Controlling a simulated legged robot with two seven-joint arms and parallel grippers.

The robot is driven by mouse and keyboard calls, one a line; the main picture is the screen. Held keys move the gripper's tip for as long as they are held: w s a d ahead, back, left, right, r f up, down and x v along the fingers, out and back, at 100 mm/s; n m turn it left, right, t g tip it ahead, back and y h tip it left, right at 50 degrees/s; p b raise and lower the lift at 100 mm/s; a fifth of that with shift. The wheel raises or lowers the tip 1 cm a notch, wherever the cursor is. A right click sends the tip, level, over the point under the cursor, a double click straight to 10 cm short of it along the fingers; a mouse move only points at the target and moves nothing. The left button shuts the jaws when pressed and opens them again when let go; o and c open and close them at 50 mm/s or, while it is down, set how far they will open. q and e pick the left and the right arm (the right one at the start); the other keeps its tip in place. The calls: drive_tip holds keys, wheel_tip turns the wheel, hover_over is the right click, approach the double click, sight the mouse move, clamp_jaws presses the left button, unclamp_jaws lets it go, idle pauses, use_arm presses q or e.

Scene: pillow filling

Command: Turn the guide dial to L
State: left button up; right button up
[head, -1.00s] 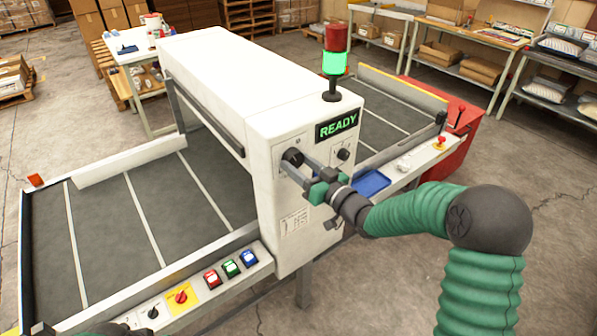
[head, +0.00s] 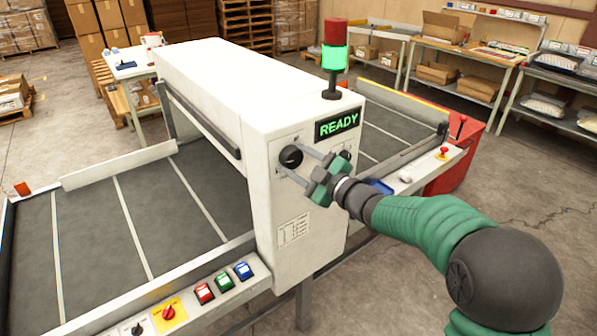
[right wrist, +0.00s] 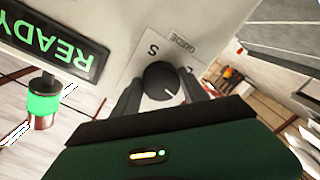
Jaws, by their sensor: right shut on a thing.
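The guide dial (head: 290,157) is a round black knob on the white end panel of the machine (head: 262,125), below and left of the green READY display (head: 337,125). My right gripper (head: 297,162) reaches it from the right, one grey finger on either side, and is shut on it. The right wrist view shows the dial (right wrist: 161,80) between the two dark fingers (right wrist: 163,95), under a GUIDE label (right wrist: 183,42). An S is printed above it and an L appears at its right, partly hidden. Its white mark points to the lower right. My left gripper is out of view.
A second black knob (head: 346,157) sits just right, partly behind my right gripper. A front rail carries red, green and blue buttons (head: 225,280) and a red knob on yellow (head: 168,312). A signal tower (head: 335,60) glows green on top.

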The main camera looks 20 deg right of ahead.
drive_tip(key=n+b, duration=0.4)
drive_tip(key=f+n+b, duration=0.1)
drive_tip(key=n+b, duration=0.1)
drive_tip(key=n, duration=0.1)
drive_tip(key=shift+h, duration=0.4)
drive_tip(key=n+b, duration=0.3)
drive_tip(key=shift+r, duration=0.25)
drive_tip(key=shift+r+n, duration=0.1)
drive_tip(key=shift+n, duration=0.2)
drive_tip(key=shift+r, duration=0.1)
drive_tip(key=o, duration=1.4)
drive_tip(key=shift+w, duration=0.1)
drive_tip(key=shift+r, duration=0.1)
